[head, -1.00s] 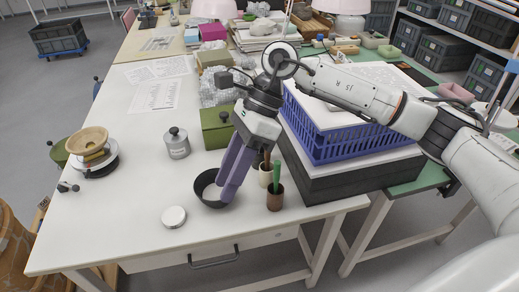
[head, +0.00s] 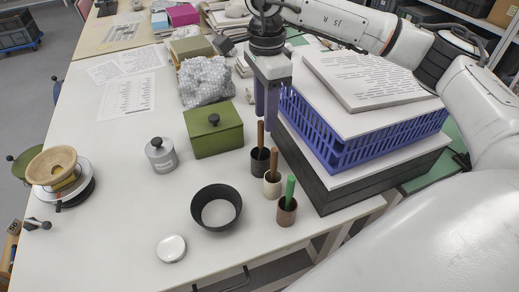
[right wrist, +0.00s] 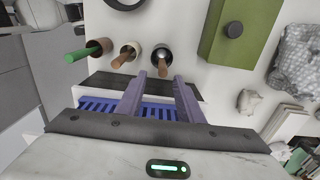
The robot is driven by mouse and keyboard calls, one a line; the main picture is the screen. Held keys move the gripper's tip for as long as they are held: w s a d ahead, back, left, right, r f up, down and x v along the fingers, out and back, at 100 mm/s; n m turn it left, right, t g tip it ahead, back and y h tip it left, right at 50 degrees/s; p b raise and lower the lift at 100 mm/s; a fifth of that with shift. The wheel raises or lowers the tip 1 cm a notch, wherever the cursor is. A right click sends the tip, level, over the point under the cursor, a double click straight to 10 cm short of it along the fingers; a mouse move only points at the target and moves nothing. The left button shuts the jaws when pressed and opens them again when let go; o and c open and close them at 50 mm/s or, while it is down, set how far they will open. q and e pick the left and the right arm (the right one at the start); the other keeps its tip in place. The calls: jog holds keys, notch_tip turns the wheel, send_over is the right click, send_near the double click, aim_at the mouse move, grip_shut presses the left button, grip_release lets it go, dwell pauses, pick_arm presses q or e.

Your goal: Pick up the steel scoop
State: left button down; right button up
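Three small cups stand in a row, each with an upright handle. The dark cup (head: 260,163) holds a brown handle (head: 260,134); in the right wrist view its inside (right wrist: 161,51) looks shiny and metallic. The cream cup (head: 272,187) holds another brown handle (head: 274,160), and the brown cup (head: 287,212) a green handle (head: 290,190). The tools' lower ends are hidden, so I cannot tell surely which is the steel scoop. My right gripper (head: 267,114) points down above the dark cup, open and empty. In the right wrist view its fingertips (right wrist: 160,76) flank the dark cup's handle (right wrist: 162,68), apparently without touching.
A blue crate (head: 345,150) on dark slabs stands close right of the cups. A green box (head: 213,130), a black bowl (head: 216,208), a lidded steel canister (head: 161,155) and a round white-topped disc (head: 171,248) stand left.

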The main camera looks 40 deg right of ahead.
aim_at(261, 122)
jog(key=shift+w+a+f, duration=0.15)
jog(key=shift+a+f, duration=0.05)
jog(key=shift+f, duration=1.2)
jog(key=shift+w+a+f, duration=0.1)
jog(key=shift+a+f, duration=0.1)
jog(key=shift+f, duration=1.15)
grip_shut()
